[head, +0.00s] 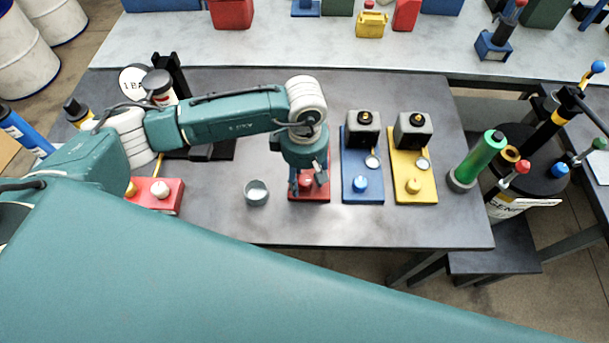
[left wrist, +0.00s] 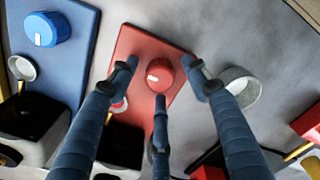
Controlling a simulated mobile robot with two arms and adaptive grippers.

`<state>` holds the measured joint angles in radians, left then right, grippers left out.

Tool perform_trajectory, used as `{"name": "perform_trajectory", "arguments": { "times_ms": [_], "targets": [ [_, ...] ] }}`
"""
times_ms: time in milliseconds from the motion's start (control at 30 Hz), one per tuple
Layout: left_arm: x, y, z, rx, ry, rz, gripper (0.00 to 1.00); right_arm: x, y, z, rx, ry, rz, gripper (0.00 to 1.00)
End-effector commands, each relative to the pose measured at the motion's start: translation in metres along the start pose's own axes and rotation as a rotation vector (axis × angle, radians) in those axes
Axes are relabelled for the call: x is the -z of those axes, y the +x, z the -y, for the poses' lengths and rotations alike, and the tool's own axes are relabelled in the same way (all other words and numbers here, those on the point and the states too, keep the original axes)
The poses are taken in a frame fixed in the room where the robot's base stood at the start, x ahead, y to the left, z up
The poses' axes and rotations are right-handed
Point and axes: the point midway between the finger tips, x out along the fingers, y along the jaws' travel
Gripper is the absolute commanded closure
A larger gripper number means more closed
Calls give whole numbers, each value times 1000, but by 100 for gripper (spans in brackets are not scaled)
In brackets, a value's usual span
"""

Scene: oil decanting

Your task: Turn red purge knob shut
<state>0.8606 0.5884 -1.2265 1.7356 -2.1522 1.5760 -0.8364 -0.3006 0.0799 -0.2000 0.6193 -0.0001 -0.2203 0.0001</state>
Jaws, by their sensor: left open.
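The red purge knob (left wrist: 160,73) is round with a short white mark, and sits on a red plate (left wrist: 140,48) in the left wrist view. In the head view the red plate (head: 322,194) is on the table, with its knob mostly hidden under my gripper. My left gripper (head: 307,186) points down over this plate. In the left wrist view its three fingers (left wrist: 161,80) are spread around the knob, with gaps visible. I cannot tell whether any fingertip touches it. My right gripper is not in view.
A blue plate (head: 349,192) with a blue knob (head: 360,184) and a yellow plate (head: 402,195) with a yellow knob (head: 413,186) stand to the right. A small grey cup (head: 256,193) is close on the left. A red box (head: 160,194) lies further left.

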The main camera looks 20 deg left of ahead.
Motion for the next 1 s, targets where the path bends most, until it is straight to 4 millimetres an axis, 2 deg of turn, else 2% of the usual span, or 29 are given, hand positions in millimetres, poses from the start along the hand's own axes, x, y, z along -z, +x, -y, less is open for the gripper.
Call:
{"name": "perform_trajectory", "arguments": {
  "times_ms": [67,267,667,1000],
  "targets": [
    [0,0,0,0,0,0,56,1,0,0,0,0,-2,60],
    [0,0,0,0,0,0,96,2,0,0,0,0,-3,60],
    [1,1,0,0,-49,-2,97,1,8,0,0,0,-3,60],
    [1,4,0,-3,-289,-3,97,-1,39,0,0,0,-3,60]
  ]
}}
